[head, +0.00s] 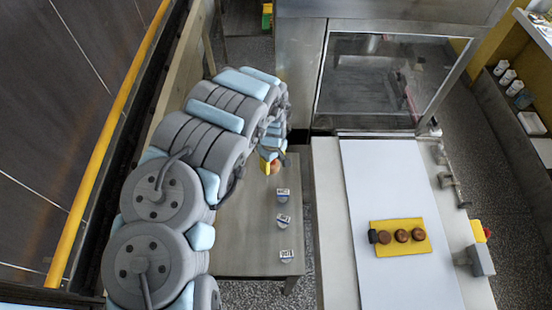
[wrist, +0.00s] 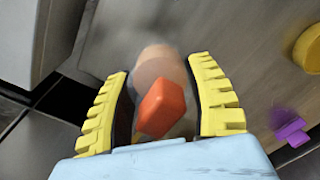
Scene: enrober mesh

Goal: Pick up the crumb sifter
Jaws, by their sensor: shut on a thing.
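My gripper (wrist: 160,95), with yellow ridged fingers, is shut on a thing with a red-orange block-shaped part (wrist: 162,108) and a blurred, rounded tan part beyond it. I take this thing to be the crumb sifter, but its full shape is not clear. In the head view my gripper (head: 268,163) is at the far end of the grey-brown table, and a small orange patch of the held thing (head: 276,167) shows beside it. I cannot tell whether the held thing touches the table.
Three small white labelled containers (head: 283,220) stand along the table (head: 245,240). A yellow round thing (wrist: 308,50) and a purple thing (wrist: 290,128) lie right of my gripper. A white belt (head: 385,180) bears a yellow mat (head: 420,224) with several brown rounds. A glazed cabinet (head: 375,85) stands behind.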

